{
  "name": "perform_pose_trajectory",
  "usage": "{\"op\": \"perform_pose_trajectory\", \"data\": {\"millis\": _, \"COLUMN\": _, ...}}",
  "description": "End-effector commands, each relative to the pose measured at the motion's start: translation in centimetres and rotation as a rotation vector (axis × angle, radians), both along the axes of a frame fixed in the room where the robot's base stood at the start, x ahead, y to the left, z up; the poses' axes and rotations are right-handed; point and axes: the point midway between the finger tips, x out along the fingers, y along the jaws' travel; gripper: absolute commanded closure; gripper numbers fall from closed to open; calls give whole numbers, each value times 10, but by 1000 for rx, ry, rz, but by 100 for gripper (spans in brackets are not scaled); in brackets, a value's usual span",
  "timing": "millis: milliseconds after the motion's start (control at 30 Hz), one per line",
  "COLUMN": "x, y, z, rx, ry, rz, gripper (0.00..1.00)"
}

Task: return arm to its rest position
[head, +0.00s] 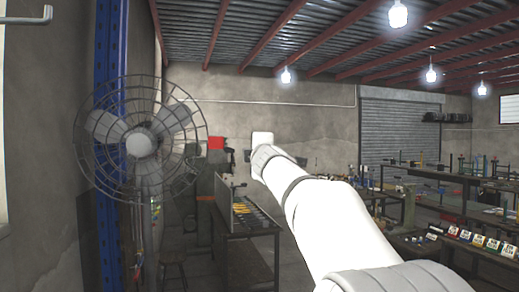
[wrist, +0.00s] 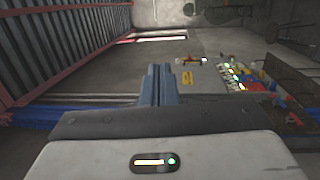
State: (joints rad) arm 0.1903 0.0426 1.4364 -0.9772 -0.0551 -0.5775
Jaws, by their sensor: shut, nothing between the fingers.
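My gripper (wrist: 161,84) shows in the wrist view as two blue-grey fingers side by side and touching. It is shut with nothing between the fingers. In the head view my white arm reaches up and away from the lower right toward the middle of the room. The gripper itself cannot be made out there. No object touches the fingers in the wrist view.
A caged fan (head: 139,143) stands close at the left beside a blue post (head: 107,50). A bench (head: 250,238) with yellow-handled items is left of my arm. Benches with parts (head: 480,238) fill the right. Lamps (head: 398,14) hang overhead.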

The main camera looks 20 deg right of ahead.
Motion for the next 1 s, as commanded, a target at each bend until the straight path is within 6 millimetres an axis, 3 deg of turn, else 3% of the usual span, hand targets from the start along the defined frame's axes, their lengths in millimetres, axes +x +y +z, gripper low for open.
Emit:
{"op": "perform_pose_trajectory", "data": {"millis": 267, "x": -11, "y": -9, "z": -3, "rx": 9, "ry": 4, "rz": -2, "gripper": 100}}
{"op": "perform_pose_trajectory", "data": {"millis": 367, "x": -20, "y": -8, "z": -20, "rx": 86, "ry": 34, "rz": -21, "gripper": 100}}
{"op": "perform_pose_trajectory", "data": {"millis": 467, "x": -44, "y": -5, "z": -61, "rx": 267, "ry": 111, "rz": -72, "gripper": 100}}
{"op": "perform_pose_trajectory", "data": {"millis": 567, "x": -80, "y": 2, "z": -124, "rx": 502, "ry": 227, "rz": -153, "gripper": 100}}
{"op": "perform_pose_trajectory", "data": {"millis": 800, "x": -187, "y": 36, "z": -273, "rx": 975, "ry": 521, "rz": -378, "gripper": 100}}
{"op": "perform_pose_trajectory", "data": {"millis": 1000, "x": -286, "y": 73, "z": -375, "rx": 1260, "ry": 757, "rz": -587, "gripper": 100}}
